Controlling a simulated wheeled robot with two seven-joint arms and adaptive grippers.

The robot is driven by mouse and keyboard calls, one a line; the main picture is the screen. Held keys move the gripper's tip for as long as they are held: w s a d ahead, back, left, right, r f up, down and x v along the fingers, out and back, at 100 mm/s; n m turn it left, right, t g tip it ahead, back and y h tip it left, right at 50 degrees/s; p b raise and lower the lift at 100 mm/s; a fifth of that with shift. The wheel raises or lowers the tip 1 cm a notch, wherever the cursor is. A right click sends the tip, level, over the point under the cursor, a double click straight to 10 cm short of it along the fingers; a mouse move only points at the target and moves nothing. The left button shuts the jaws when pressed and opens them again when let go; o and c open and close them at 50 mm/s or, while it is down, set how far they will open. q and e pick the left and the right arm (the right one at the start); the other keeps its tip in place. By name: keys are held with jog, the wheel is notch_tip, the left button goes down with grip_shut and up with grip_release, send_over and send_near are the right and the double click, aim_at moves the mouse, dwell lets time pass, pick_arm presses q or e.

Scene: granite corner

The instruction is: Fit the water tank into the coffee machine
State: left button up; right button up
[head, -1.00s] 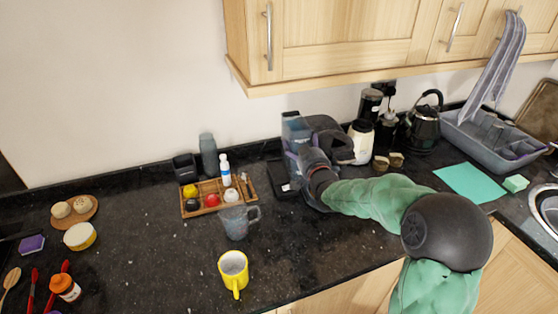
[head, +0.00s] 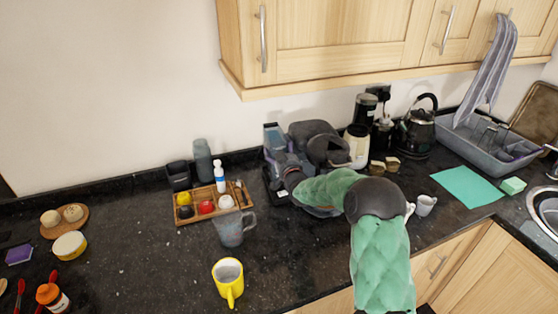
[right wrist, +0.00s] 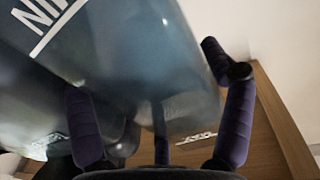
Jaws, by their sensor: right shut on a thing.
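The water tank (head: 271,137) is a translucent blue-grey container at the left side of the dark coffee machine (head: 314,135) in the head view. My forearm hides the machine's lower front. My left gripper is not in view.
A wooden tray (head: 186,219) with small items, a glass mug (head: 232,229) and a yellow mug (head: 228,281) stand left of my arm.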

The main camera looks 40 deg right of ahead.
jog(key=shift+w+d+f, duration=0.1)
jog(key=shift+w+d, duration=0.05)
jog(key=shift+w, duration=0.15)
notch_tip(320, 180, down, 3)
jog(key=shift+r+b, duration=0.1)
jog(key=shift+b, duration=0.3)
jog(key=shift+f, duration=0.25)
jog(key=o, duration=1.6)
jog(key=shift+f, duration=0.3)
jog(key=shift+r, duration=0.1)
jog(key=shift+r, duration=0.1)
jog(key=shift+s+a, duration=0.25)
jog(key=shift+s, duration=0.3)
jog(key=p+v, duration=0.1)
jog(key=v, duration=1)
